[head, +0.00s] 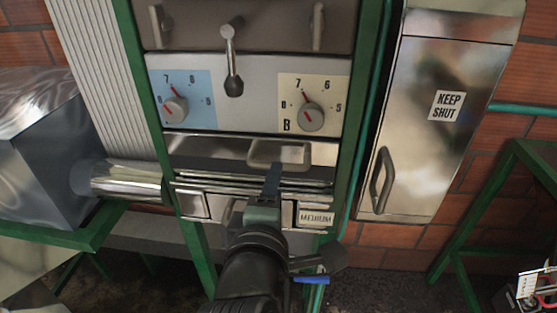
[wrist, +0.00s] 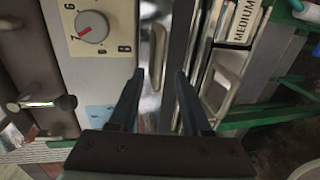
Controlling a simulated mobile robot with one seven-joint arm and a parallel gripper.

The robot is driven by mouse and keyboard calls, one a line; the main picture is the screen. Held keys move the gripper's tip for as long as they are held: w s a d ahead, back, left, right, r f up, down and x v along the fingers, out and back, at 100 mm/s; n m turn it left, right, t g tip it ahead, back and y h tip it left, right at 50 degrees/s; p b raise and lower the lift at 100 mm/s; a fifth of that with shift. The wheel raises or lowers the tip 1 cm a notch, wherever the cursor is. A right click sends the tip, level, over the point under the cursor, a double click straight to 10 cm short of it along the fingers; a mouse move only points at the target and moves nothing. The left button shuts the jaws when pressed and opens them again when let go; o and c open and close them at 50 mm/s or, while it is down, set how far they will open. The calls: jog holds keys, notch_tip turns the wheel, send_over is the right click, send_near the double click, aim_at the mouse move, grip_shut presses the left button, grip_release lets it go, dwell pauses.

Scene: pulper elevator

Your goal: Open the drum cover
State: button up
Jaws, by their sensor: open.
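No part is labelled as the drum cover. A shiny steel front panel (head: 210,148) with a rectangular pull (head: 280,153) sits below the two dials and may be it; I cannot tell for certain. The pull also shows in the wrist view (wrist: 153,62), just beyond my fingertips. My gripper (head: 272,174) is in front of the lower part of this panel, below the pull. In the wrist view, my gripper (wrist: 159,74) has its two fingers apart with nothing held between them. Whether a fingertip touches the steel is unclear.
A dial panel (head: 245,95) and a black-knobbed lever (head: 231,60) are above. A "MEDIUM" label (head: 316,218) is below right. A steel door marked "KEEP SHUT" (head: 447,106) stands right. Green frame posts (head: 350,130) flank the machine. A steel pipe (head: 125,180) is left.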

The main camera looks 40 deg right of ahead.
jog(key=p+x, duration=0.1)
jog(key=x, duration=0.6)
jog(key=shift+a+p, duration=0.1)
jog(key=shift+p, duration=0.2)
jog(key=shift+w, duration=0.1)
grip_shut()
dwell(1.0)
